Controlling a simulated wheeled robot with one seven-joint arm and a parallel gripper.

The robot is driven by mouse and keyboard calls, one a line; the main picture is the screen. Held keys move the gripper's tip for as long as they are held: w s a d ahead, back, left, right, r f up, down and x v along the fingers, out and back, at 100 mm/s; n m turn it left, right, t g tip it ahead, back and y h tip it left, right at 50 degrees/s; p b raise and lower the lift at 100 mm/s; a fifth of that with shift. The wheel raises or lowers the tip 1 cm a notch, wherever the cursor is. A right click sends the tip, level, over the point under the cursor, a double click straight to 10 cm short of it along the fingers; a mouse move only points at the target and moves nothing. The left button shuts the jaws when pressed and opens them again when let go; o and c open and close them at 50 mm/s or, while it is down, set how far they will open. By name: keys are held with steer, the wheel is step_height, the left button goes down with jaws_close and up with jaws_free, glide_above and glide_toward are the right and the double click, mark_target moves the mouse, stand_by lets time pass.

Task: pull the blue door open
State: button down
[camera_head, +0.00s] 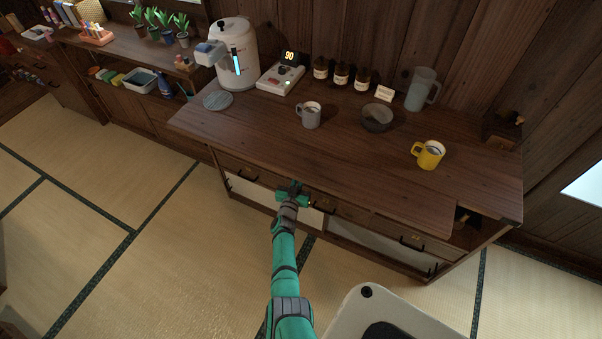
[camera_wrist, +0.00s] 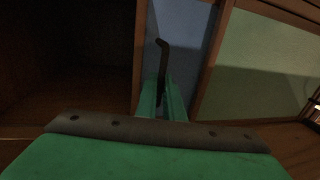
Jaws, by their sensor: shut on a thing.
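The blue door shows in the wrist view as a narrow blue-grey panel (camera_wrist: 188,35) in a brown wooden frame. Its dark, bent handle (camera_wrist: 163,55) stands up between the two green fingers of my gripper (camera_wrist: 163,104). My gripper is shut on this handle. Left of the panel is a dark open space inside the cabinet (camera_wrist: 65,60). In the head view my gripper (camera_head: 292,190) is at the front of the wooden cabinet, just below the edge of its top; I cannot make out the blue door there.
The cabinet top (camera_head: 250,135) bears a water dispenser (camera_head: 237,55), a grey mug (camera_head: 308,115), a yellow mug (camera_head: 428,155), a dark bowl (camera_head: 377,118) and several bottles. A pale panel (camera_wrist: 260,60) adjoins the door on the right. The tatami floor (camera_head: 150,260) at left is clear.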

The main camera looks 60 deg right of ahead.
steer(key=shift+a, duration=0.1)
steer(key=shift+s, duration=0.2)
steer(key=c, duration=1.9)
jaws_free()
steer(key=shift+s+d, duration=0.3)
steer(key=shift+s, duration=0.05)
steer(key=shift+w+a, duration=0.1)
steer(key=shift+a, duration=0.1)
steer(key=v, duration=1)
steer(key=shift+a, duration=0.3)
steer(key=shift+s+d+r, duration=0.1)
steer(key=shift+s, duration=0.15)
